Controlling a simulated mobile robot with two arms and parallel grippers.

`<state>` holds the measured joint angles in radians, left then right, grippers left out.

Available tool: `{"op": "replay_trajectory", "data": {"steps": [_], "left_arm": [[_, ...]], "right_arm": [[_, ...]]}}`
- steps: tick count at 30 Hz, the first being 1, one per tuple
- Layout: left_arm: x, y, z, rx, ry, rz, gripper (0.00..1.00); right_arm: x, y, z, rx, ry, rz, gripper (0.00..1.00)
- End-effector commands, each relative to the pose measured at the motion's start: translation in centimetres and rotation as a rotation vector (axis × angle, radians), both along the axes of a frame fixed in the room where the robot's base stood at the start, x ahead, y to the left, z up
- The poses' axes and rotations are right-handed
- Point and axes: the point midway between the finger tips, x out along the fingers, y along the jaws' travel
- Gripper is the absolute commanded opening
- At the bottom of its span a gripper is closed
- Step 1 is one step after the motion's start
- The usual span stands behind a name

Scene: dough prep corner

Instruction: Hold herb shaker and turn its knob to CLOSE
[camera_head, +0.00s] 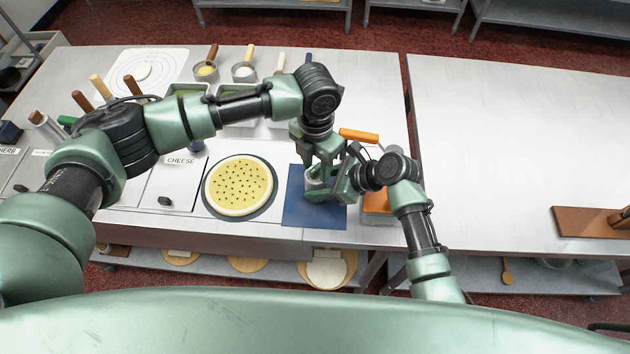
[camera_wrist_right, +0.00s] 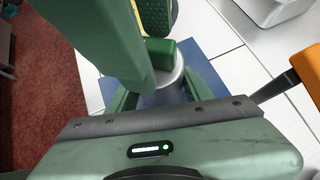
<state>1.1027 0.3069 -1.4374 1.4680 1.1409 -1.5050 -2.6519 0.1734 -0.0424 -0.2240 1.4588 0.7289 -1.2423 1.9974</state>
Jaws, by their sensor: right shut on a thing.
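The herb shaker (camera_head: 315,174) is a small grey metal cylinder over the blue mat (camera_head: 297,211); it also shows in the right wrist view (camera_wrist_right: 168,92). My right gripper (camera_head: 322,184) comes in from the right and is shut around the shaker's body, a finger on each side. My left gripper (camera_head: 325,160) reaches down from above at the shaker's top. In the right wrist view a green left finger (camera_wrist_right: 160,50) is at the shaker's top edge. The knob and its setting are hidden behind the left gripper. Whether the left fingers grip it I cannot tell.
A round dough with dark specks (camera_head: 239,187) lies left of the mat. A CHEESE-labelled panel (camera_head: 176,180) is further left. Orange-handled tools (camera_head: 358,135) lie close right of the grippers. Scoops (camera_head: 243,72) stand at the back. The right table (camera_head: 510,130) is mostly clear.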

Motion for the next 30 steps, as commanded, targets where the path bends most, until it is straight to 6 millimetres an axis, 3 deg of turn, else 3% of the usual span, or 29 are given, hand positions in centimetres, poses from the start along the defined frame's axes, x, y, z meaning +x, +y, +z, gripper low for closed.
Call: {"op": "replay_trajectory", "data": {"steps": [15, 30], "left_arm": [[0.2, 0.2, 5.0, 0.001, -0.002, 0.004, 0.39], [0.2, 0.2, 5.4, 0.001, -0.002, 0.053, 0.36]], "right_arm": [[-0.1, 0.0, -0.1, -0.002, 0.002, 0.001, 0.02], [-0.1, 0.0, -0.1, -0.001, 0.003, 0.002, 0.02]]}}
